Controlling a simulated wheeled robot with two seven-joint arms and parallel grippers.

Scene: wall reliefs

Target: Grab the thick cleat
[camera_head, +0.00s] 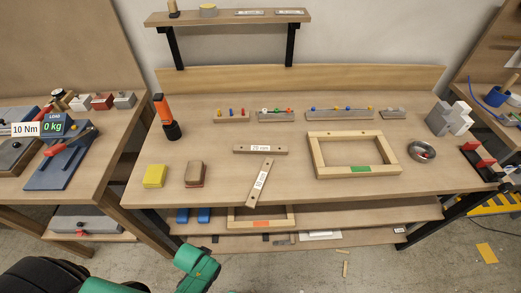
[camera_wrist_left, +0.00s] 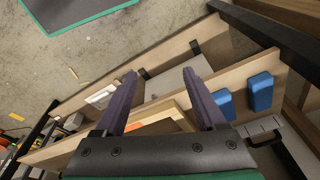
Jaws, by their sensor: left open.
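Two labelled wooden cleats lie on the middle workbench in the head view. One cleat (camera_head: 260,149) lies crosswise near the middle. The other cleat (camera_head: 260,183) lies slanted in front of it, towards the front edge. Their printed labels are too small to read surely, and I cannot tell which is thicker. My left gripper (camera_wrist_left: 160,73) is open and empty in the left wrist view, facing the bench's lower shelves. Its green arm shows at the bottom of the head view, below and in front of the bench. Neither cleat shows in the wrist view. My right gripper is not in view.
A wooden frame (camera_head: 316,160) lies right of the cleats. A yellow block (camera_head: 154,176), a brown block (camera_head: 195,175) and an orange-black torch (camera_head: 166,117) stand left. Peg strips line the back. Blue blocks (camera_wrist_left: 261,91) sit on a lower shelf. The bench's front middle is mostly clear.

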